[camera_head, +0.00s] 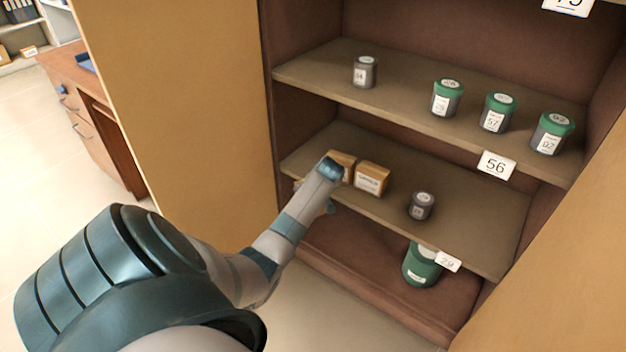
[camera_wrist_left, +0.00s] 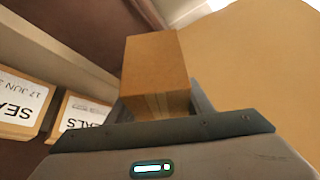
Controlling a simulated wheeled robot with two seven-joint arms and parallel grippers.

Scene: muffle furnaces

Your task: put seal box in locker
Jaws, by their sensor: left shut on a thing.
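The locker is an open brown cabinet with shelves (camera_head: 460,218), and my left arm reaches to the left end of its middle shelf. In the left wrist view my left gripper (camera_wrist_left: 157,105) is shut on a plain tan seal box (camera_wrist_left: 153,68), with a finger on each side. In the head view the arm hides most of this gripper and its box, so I cannot tell whether the box touches the shelf. Two seal boxes (camera_head: 371,178) (camera_head: 345,164) stand side by side on that shelf; their labels also show in the left wrist view (camera_wrist_left: 22,103). My right gripper is not in view.
A dark small jar (camera_head: 422,205) stands right of the boxes. The shelf above holds a grey jar (camera_head: 364,72) and several green-lidded jars (camera_head: 446,98). A green jar (camera_head: 420,266) stands at the bottom. Tan door panels (camera_head: 180,110) flank the opening. The middle shelf's right end is clear.

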